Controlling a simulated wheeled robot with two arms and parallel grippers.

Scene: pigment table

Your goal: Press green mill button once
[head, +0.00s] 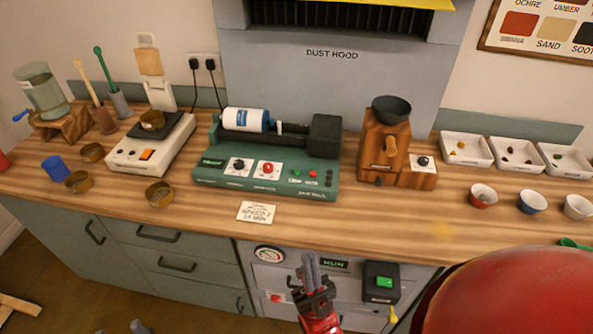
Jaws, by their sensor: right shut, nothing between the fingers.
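The green mill (212,172) stands on the wooden counter with a white jar (246,120) lying on its rollers. Its front panel has a black knob (239,165), a red knob or button (267,168), and small green (295,173) and red (312,174) spots at the right; the spots are too small to make out clearly. My right gripper (309,264) is shut and empty. It appears in front of the cabinet, below the counter edge in the picture, apart from the mill. I do not make out my left gripper.
A paper note (257,212) lies before the mill. A scale (150,150) stands left, and a wooden grinder (385,147) right. A separate box with a green button (384,282) is on the cabinet front. Bare counter (350,225) lies right of the note.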

